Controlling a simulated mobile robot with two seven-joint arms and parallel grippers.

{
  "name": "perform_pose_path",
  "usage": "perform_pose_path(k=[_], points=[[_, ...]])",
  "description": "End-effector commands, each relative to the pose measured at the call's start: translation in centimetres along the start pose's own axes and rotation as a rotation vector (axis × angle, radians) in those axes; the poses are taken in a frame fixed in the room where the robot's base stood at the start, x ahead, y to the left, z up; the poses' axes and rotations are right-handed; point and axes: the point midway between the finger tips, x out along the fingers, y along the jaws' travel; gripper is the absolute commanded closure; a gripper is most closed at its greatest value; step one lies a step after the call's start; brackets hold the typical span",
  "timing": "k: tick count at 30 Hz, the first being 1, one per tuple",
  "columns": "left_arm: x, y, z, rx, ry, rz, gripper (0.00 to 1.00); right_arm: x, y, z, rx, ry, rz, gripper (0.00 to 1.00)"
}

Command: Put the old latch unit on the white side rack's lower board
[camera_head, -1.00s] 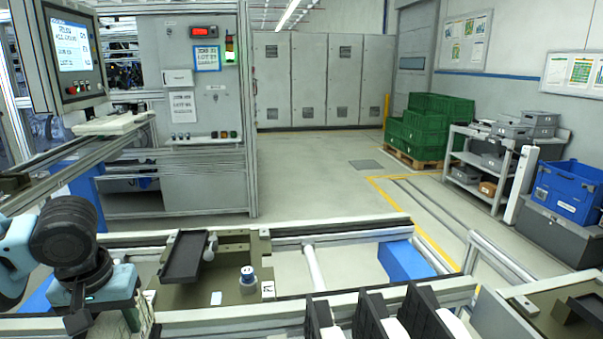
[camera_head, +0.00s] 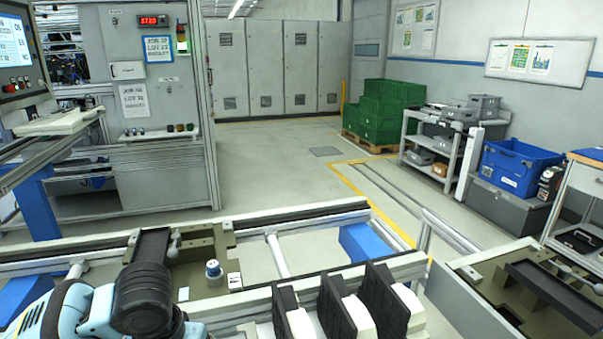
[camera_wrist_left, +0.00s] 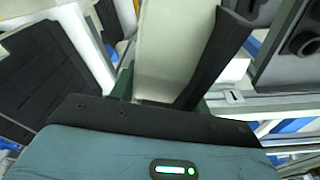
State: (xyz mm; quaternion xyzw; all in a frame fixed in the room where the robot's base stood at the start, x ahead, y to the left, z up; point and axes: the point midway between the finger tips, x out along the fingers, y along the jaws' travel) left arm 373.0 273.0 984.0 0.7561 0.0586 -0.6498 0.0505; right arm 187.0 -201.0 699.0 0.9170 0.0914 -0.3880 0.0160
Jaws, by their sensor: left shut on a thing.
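My left gripper (camera_wrist_left: 165,92) is shut on a pale piece with a dark edge (camera_wrist_left: 172,45) in the left wrist view. I take it to be the old latch unit, but only part of it shows. In the head view my left arm is at the bottom left; its jaws and the held piece are hidden there. A white rack (camera_head: 587,180) with a blue-edged top stands at the right edge, cut off by the frame. Its lower board (camera_head: 563,244) bears a black flat item (camera_head: 580,240). My right gripper is not in view.
An olive pallet (camera_head: 205,265) lies on the line, and another, with a dark tray (camera_head: 545,290), at right. A blue crate (camera_head: 515,168) and grey shelf trolley (camera_head: 440,150) stand beyond. The middle floor is open.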

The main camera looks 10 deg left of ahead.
Motion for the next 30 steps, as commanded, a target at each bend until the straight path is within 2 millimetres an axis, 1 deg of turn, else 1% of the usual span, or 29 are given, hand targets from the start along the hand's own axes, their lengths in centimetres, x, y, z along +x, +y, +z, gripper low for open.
perform_pose_path(k=[1,3,6,9,13,30], points=[[-0.4,1.5,-0.1,0.035,0.007,0.01,1.0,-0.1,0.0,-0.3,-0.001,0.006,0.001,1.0],[-0.6,3.1,-0.1,0.075,0.006,0.016,1.0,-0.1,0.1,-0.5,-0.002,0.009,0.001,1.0],[-0.7,4.6,-0.1,0.117,0.005,0.02,1.0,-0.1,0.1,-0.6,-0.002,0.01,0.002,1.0],[-0.8,5.6,0.0,0.144,0.003,0.022,1.0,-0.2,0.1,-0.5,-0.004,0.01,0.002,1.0],[-0.9,6.0,0.1,0.155,0.001,0.023,1.0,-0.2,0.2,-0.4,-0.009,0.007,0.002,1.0],[-0.8,5.9,0.1,0.153,0.0,0.024,1.0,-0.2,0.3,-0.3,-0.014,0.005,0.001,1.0]])
